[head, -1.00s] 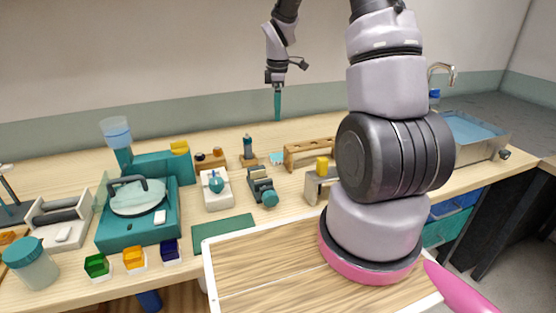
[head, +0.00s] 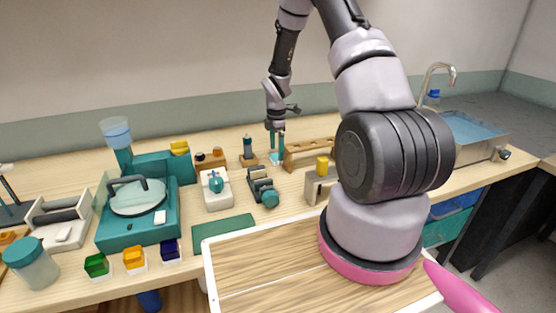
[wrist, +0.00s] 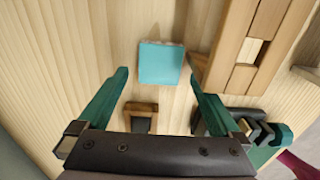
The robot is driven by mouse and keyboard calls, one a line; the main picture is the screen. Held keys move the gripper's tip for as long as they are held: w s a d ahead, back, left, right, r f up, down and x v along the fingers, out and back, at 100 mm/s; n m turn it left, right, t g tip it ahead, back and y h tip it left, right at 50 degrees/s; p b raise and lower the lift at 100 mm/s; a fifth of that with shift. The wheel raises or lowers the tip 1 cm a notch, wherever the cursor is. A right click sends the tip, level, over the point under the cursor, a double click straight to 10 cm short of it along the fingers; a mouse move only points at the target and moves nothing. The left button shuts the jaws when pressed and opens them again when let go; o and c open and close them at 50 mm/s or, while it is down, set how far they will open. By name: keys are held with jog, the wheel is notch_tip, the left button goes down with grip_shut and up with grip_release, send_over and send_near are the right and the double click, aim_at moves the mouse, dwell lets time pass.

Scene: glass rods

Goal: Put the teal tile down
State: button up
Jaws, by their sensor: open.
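The teal tile (wrist: 161,63) is a small square with a bright blue-green face, on the wooden bench top in the wrist view. In the head view the tile (head: 275,160) is a small pale patch beside the wooden rack, partly behind my fingers. My gripper (head: 277,150) points down close above it. In the wrist view my gripper (wrist: 157,68) is open, with one teal finger either side of the tile and gaps to both. The height of the fingertips above the bench is hard to tell.
A wooden rack (head: 310,151) stands close to the right of the tile. A small wooden stand with a dark bottle (head: 248,150) is on its left. A teal-knobbed device (head: 263,188) lies nearer. A green mat (head: 223,231) and a wooden tray (head: 262,270) lie in front.

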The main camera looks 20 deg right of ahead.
jog(key=shift+f, duration=1.3)
grip_shut()
jog(key=shift+r, duration=0.15)
